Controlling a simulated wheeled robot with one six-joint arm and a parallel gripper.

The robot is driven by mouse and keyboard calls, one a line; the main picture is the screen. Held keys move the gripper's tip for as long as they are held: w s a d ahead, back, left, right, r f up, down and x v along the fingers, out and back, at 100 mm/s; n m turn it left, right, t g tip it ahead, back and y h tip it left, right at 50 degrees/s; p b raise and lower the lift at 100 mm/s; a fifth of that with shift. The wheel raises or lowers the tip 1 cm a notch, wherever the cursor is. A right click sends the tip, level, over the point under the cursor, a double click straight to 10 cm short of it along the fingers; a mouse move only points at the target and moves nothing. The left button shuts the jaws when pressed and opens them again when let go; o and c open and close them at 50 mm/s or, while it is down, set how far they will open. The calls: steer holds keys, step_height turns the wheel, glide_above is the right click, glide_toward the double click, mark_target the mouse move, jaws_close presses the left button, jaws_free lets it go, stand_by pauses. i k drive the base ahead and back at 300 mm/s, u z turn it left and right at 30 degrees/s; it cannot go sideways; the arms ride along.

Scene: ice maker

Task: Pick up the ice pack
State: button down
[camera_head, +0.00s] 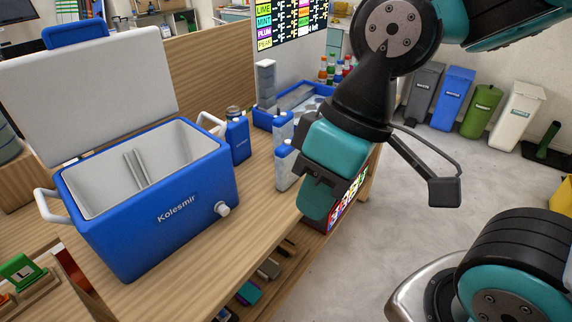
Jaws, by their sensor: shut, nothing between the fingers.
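My gripper (316,192) hangs from the teal and black arm near the middle of the view, over the table's right edge. Its jaws are shut and hold nothing. Several blue pack-like containers stand on the table to its left: one (237,139) beside the cooler, one with a pale top (283,129), and one (285,163) closest to my gripper, partly covered by it. I cannot tell which of them is the ice pack. The blue cooler (165,238) stands open at the left, with pale upright dividers inside.
The wooden table (262,205) has bare wood right of the cooler. A blue tray (298,97) lies at the back, beside a wooden partition (215,65). Shelves below hold small items.

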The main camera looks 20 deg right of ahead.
mark_target(285, 155)
steer(key=z, duration=0.5)
steer(key=i, duration=0.85)
steer(key=z, duration=0.05)
